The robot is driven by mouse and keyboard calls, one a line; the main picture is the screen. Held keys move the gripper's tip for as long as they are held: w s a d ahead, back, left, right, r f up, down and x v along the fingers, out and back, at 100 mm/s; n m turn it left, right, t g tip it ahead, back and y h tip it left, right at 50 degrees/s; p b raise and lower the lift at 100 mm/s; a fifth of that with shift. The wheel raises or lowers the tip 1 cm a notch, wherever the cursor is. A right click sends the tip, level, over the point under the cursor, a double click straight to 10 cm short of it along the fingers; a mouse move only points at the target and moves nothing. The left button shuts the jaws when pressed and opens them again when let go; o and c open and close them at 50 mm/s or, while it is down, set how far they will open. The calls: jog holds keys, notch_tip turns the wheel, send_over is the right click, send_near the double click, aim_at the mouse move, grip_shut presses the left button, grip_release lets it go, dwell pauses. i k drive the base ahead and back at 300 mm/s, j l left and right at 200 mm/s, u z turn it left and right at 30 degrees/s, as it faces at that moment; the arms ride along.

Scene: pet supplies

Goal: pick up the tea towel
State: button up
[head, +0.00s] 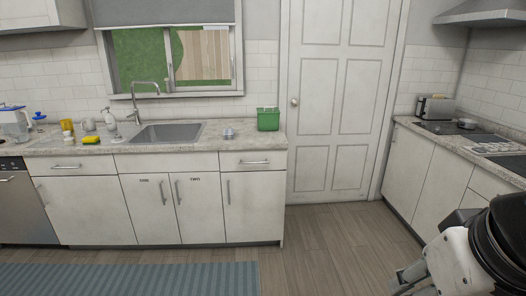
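I cannot make out a tea towel for certain. A pale, flat patterned item (493,150) lies on the right-hand counter near its front edge; it is too small to tell whether it is cloth. My arm fills the lower right corner, far nearer than the counters. Part of what seems to be my gripper (411,278) shows at the bottom edge, apart from everything on the counters. Its fingertips are cut off or hidden, so I cannot see whether it is open or shut.
The left counter (250,142) has a sink (168,133), a green container (268,119), a yellow sponge (91,140), a soap dispenser (108,117) and a jug (15,122). A toaster (434,108) stands on the right counter. The floor (330,250) before the closed door (342,100) is clear.

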aim_at(228, 134)
jog(key=i+u, duration=0.15)
jog(key=i, duration=0.3)
jog(key=i+l+u, duration=0.2)
jog(key=i, duration=0.25)
jog(key=i+l+u, duration=0.15)
jog(key=i, duration=0.3)
jog(key=i+l+u, duration=0.15)
jog(key=i, duration=0.3)
